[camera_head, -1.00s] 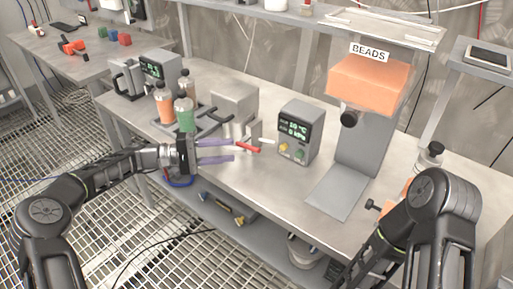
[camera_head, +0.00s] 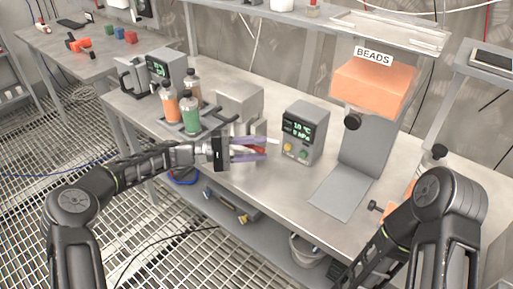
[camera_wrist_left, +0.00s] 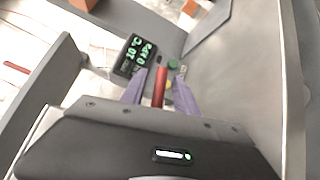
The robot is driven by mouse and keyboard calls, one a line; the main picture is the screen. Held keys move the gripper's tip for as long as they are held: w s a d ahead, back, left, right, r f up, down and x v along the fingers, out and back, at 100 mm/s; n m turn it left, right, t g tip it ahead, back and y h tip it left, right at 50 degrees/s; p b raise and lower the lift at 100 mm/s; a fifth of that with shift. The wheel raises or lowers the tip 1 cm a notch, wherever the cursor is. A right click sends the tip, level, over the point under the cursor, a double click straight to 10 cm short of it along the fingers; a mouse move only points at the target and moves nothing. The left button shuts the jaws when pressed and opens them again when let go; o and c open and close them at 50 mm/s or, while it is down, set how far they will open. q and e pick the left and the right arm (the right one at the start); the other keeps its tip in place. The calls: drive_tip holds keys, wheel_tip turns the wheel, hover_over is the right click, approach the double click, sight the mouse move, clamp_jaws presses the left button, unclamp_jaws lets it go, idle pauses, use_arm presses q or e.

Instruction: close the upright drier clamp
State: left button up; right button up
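The clamp's red handle (camera_head: 249,150) shows in the head view at the front of a grey metal block (camera_head: 240,101) on the bench. My left gripper (camera_head: 264,147) reaches it from the left, with one purple finger on either side. In the left wrist view the red handle (camera_wrist_left: 159,87) stands between the purple fingertips (camera_wrist_left: 160,88), with a visible gap to each. The left gripper is open around the handle and does not appear to grip it. The clamp's body is mostly hidden behind my fingers. My right arm is at lower right; its gripper is out of view.
A display box (camera_head: 303,132) stands just right of the handle. Bottles (camera_head: 191,115) in a rack stand to its left. A bead hopper (camera_head: 370,88) on a grey stand is further right. The bench's front edge runs below my left gripper.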

use_arm(q)
drive_tip(key=shift+c, duration=0.5)
clamp_jaws()
idle(0.8)
